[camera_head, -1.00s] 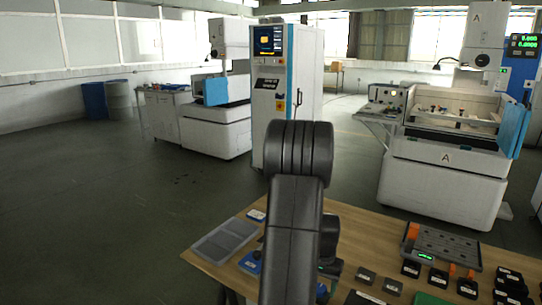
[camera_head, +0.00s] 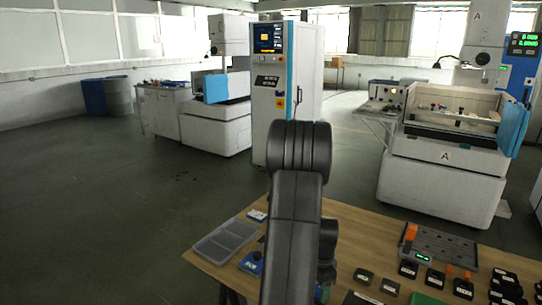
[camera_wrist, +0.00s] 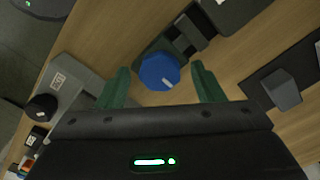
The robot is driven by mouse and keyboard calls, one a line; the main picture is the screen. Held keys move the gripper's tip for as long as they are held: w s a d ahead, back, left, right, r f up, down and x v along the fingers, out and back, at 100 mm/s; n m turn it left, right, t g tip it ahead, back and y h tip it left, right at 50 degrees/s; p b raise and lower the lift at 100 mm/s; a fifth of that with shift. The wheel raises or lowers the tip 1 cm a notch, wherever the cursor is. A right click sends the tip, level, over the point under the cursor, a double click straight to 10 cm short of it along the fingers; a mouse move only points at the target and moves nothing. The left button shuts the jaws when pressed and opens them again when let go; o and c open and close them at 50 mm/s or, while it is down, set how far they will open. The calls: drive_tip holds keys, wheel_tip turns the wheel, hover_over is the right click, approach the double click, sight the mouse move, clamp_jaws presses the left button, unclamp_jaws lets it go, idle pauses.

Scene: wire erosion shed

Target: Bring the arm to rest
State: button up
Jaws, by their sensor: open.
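My arm (camera_head: 296,210) rises folded in front of the camera in the head view and hides part of the wooden table. My gripper (camera_wrist: 160,88) shows in the wrist view with its two green fingers spread apart and nothing held between them. A blue octagonal knob or cap (camera_wrist: 160,72) lies beyond the fingertips, on or beside a dark block on the table, and looks apart from the fingers. The gripper itself is hidden behind the arm in the head view.
The wooden table (camera_head: 350,233) carries a grey tray (camera_head: 222,240), a grey rack (camera_head: 440,246) with orange parts, and several small black blocks. Beyond stand a white cabinet (camera_head: 270,105) and a white machine marked A (camera_head: 440,185). The floor at left is clear.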

drive_tip(key=shift+m+p, duration=0.95)
drive_tip(key=shift+m, duration=1.25)
drive_tip(key=shift+r, duration=0.1)
